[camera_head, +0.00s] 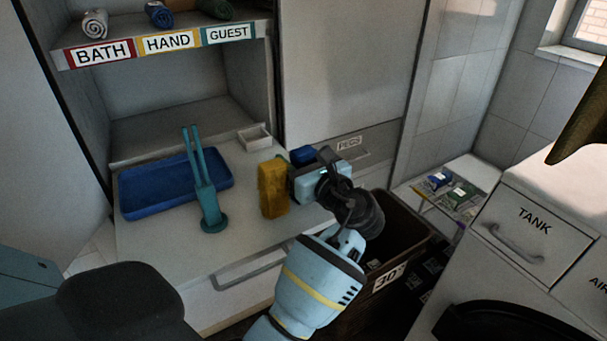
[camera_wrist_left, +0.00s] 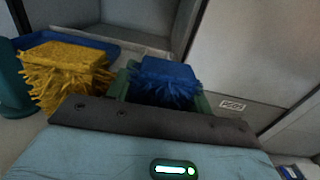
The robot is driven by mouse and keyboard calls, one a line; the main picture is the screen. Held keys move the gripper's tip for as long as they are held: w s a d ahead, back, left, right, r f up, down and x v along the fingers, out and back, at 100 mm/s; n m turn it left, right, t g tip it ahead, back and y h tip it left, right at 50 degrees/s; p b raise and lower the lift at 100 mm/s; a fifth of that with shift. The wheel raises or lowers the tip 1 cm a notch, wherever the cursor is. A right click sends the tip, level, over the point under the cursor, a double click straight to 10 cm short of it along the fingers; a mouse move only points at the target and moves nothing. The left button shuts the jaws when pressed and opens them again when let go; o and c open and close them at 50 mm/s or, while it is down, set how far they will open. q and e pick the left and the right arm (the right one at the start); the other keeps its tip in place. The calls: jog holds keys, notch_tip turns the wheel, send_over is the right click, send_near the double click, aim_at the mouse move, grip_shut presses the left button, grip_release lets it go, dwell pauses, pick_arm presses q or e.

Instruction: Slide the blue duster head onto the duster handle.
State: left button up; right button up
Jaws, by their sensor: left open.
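The teal duster handle (camera_head: 208,200) stands upright on the white counter, its two prongs pointing up; part of it shows at the left edge in the left wrist view (camera_wrist_left: 12,85). The blue duster head (camera_head: 303,154) is at the back, partly hidden by my left gripper (camera_head: 308,174). My right gripper is not in view.
A yellow duster head (camera_head: 273,190) stands between handle and left gripper. A blue tray (camera_head: 140,196) lies behind the handle, and a small white box (camera_head: 255,138) stands at the back. A dark bin (camera_head: 405,240) is right of the counter. The counter's front is clear.

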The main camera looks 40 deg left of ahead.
pick_arm(q)
jog(key=shift+d, duration=0.1)
jog(key=shift+c, duration=0.4)
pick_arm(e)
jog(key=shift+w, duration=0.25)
pick_arm(q)
jog(key=c, duration=0.7)
jog(key=shift+o, duration=0.2)
jog(key=shift+r, duration=0.15)
notch_tip(320, 180, up, 10)
jog(key=p, duration=0.1)
jog(key=shift+p, duration=0.4)
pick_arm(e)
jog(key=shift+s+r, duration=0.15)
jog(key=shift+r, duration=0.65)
